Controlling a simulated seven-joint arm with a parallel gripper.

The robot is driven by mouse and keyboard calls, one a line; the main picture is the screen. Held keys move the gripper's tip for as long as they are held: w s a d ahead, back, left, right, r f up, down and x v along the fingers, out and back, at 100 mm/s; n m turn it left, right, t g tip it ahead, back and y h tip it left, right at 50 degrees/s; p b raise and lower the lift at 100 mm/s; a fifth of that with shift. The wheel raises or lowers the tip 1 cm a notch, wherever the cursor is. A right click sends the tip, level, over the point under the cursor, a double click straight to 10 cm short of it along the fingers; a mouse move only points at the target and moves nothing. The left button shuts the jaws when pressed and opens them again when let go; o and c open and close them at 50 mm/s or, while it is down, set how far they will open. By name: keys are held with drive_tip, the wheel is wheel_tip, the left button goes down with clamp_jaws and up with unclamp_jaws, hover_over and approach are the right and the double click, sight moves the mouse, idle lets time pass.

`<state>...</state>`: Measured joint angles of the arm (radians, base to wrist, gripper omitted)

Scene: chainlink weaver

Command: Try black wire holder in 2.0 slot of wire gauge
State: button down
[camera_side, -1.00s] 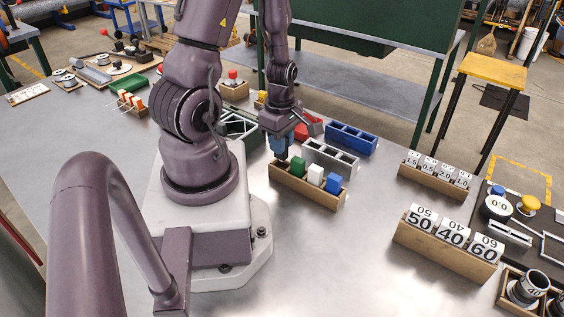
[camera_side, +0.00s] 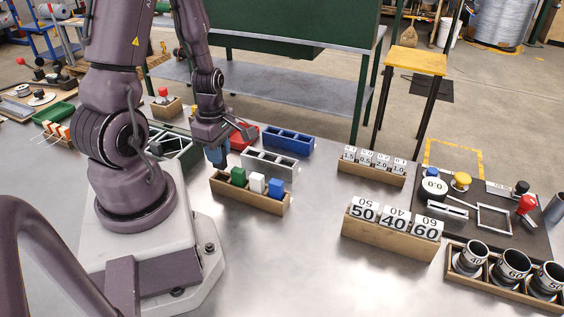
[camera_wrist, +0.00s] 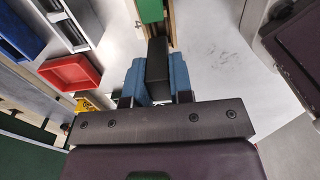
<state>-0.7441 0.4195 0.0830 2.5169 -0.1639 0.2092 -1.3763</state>
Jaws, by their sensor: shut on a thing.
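In the wrist view, a black block, the black wire holder (camera_wrist: 157,62), is between the blue fingers of my gripper (camera_wrist: 157,82). My gripper (camera_side: 217,155) shows in the side view over the left end of a wooden rack (camera_side: 246,198). The rack holds a green block (camera_side: 238,177), a white block (camera_side: 257,183) and a blue block (camera_side: 277,188). The black holder is hard to see in the side view. Number tiles, one reading 2.0 (camera_side: 381,161), stand in a wooden holder at right. A round dial reading 0.0 (camera_side: 434,187) sits on a dark board; which item is the wire gauge is unclear.
Grey (camera_side: 270,164) and blue (camera_side: 288,142) divided trays and a red tray (camera_side: 243,135) lie behind the rack. A wooden block of 50, 40, 60 tiles (camera_side: 386,240) stands at right. The metal table between rack and tiles is clear.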

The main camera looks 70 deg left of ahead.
drive_tip(key=shift+r, duration=0.1)
drive_tip(key=r, duration=0.9)
drive_tip(key=shift+w+a, duration=0.15)
drive_tip(key=shift+w, duration=0.25)
drive_tip(key=w+d, duration=0.1)
drive_tip(key=w, duration=1.5)
drive_tip(key=shift+s+f, duration=0.15)
drive_tip(key=shift+f, duration=3)
drive_tip(key=shift+s+f, duration=0.1)
drive_tip(key=shift+f, duration=3.05)
